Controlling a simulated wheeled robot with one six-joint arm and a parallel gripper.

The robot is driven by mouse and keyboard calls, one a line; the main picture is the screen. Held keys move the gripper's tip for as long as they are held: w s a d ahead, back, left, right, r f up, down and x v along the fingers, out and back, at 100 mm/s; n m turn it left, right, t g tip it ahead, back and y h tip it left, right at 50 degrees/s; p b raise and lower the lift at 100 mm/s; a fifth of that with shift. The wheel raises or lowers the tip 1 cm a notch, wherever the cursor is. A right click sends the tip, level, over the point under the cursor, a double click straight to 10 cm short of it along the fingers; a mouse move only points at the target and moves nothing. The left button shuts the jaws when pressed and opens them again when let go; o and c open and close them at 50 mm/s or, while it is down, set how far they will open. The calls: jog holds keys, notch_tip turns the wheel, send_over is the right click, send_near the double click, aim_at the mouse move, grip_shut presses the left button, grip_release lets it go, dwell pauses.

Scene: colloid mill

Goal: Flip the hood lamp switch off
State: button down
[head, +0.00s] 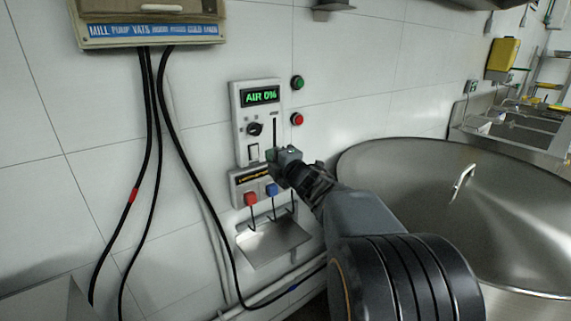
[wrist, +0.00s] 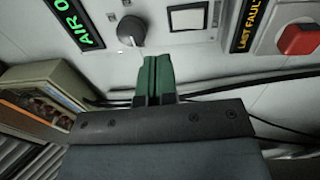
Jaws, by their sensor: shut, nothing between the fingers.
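A white rocker switch (head: 253,151) sits low on the wall control panel (head: 241,127); no readable label confirms it as the hood lamp switch. The switch (wrist: 188,18) also shows at the top of the wrist view as a pale rectangle in a thin frame. My gripper (head: 271,155) is just right of the switch in the head view. In the wrist view my gripper (wrist: 157,60) has its green fingers together, with nothing between them. Its tips appear below and left of the switch, and I cannot tell whether they touch the panel.
The panel carries a green AIR 0% display (head: 260,96) and a black knob (head: 255,129). Green (head: 298,82) and red (head: 297,119) buttons are to its right. Below are a red block (head: 250,198), a blue block (head: 271,189) and a metal tray (head: 262,243). A large steel vat (head: 420,165) stands right.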

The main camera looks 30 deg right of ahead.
jog(key=shift+s+d+r, duration=0.1)
jog(key=shift+s+r, duration=0.05)
jog(key=shift+s, duration=0.85)
jog(key=shift+s+d+r, duration=0.1)
jog(key=shift+s+d, duration=0.05)
jog(key=shift+s, duration=0.8)
jog(key=shift+s+d+r, duration=0.1)
jog(key=shift+s+r, duration=0.05)
jog(key=shift+s, duration=0.85)
jog(key=s+d+f+m+g+h, duration=0.3)
jog(key=d+f+m+g+h, duration=0.4)
jog(key=m, duration=0.6)
jog(key=s+a+f+m+g+p, duration=0.2)
jog(key=s+a+f+m+g, duration=0.15)
jog(key=s+f+m, duration=0.2)
jog(key=s+a+f+g+y+p, duration=0.1)
jog(key=s+a+g+y, duration=0.1)
jog(key=s+a, duration=0.3)
jog(key=s+a+f+g+y+p, duration=0.1)
jog(key=s+a, duration=0.3)
jog(key=a, duration=0.8)
jog(key=shift+s+f+m+g+y+p, duration=0.2)
jog(key=shift+s+m+g+y+p, duration=0.25)
jog(key=shift+g+y, duration=0.45)
